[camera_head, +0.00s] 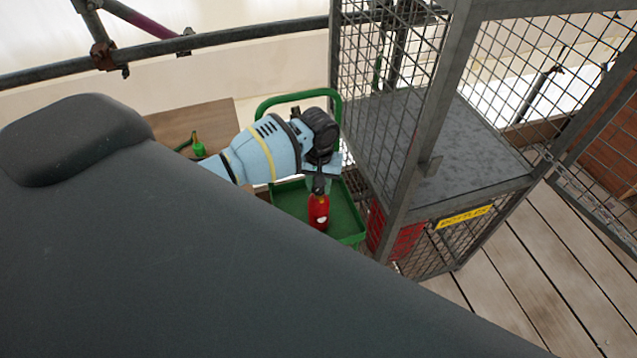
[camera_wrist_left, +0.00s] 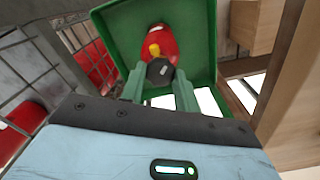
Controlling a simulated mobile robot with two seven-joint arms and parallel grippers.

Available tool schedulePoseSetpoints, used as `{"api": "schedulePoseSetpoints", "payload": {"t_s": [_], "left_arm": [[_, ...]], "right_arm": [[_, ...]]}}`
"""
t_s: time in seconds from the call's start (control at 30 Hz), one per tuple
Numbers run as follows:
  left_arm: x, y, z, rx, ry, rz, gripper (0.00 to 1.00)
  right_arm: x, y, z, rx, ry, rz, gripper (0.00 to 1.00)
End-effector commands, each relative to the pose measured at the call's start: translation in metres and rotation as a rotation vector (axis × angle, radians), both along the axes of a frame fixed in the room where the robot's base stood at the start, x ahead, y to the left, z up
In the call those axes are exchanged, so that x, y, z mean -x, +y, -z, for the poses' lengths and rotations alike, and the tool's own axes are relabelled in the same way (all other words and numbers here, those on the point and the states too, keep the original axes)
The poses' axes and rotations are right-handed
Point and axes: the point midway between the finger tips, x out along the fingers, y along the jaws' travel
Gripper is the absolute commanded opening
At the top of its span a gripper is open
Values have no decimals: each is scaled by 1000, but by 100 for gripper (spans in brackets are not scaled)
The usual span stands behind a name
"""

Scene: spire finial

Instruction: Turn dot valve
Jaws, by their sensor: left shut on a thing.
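A small red bottle (camera_head: 318,212) stands in a green tray trolley (camera_head: 292,203). In the left wrist view the red bottle (camera_wrist_left: 162,40) shows with a yellow part and a dark faceted valve knob (camera_wrist_left: 160,71) with a pale mark on top. My left gripper (camera_head: 318,178) is over the bottle's top, and in the left wrist view its two fingers (camera_wrist_left: 160,82) are on either side of the knob, shut on it. The fingers' contact is partly hidden by the knob and gripper body. My right gripper is not in view.
A grey mesh cage (camera_head: 440,150) with a yellow label stands right of the trolley, with red cylinders (camera_head: 400,238) low inside. The trolley's green handle (camera_head: 290,97) rises behind my gripper.

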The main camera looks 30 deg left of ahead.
Motion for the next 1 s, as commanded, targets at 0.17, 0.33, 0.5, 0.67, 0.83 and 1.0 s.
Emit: {"api": "schedulePoseSetpoints", "payload": {"t_s": [0.17,0.33,0.5,0.67,0.83,1.0], "left_arm": [[1,0,1,1,2,169,8],[1,0,1,1,2,328,8],[1,0,1,1,2,469,8],[1,0,1,1,2,579,8],[1,0,1,1,2,661,8],[1,0,1,1,2,708,8]], "right_arm": [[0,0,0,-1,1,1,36],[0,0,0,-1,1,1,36],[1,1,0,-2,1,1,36],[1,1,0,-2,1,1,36],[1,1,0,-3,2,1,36],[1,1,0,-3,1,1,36]]}}
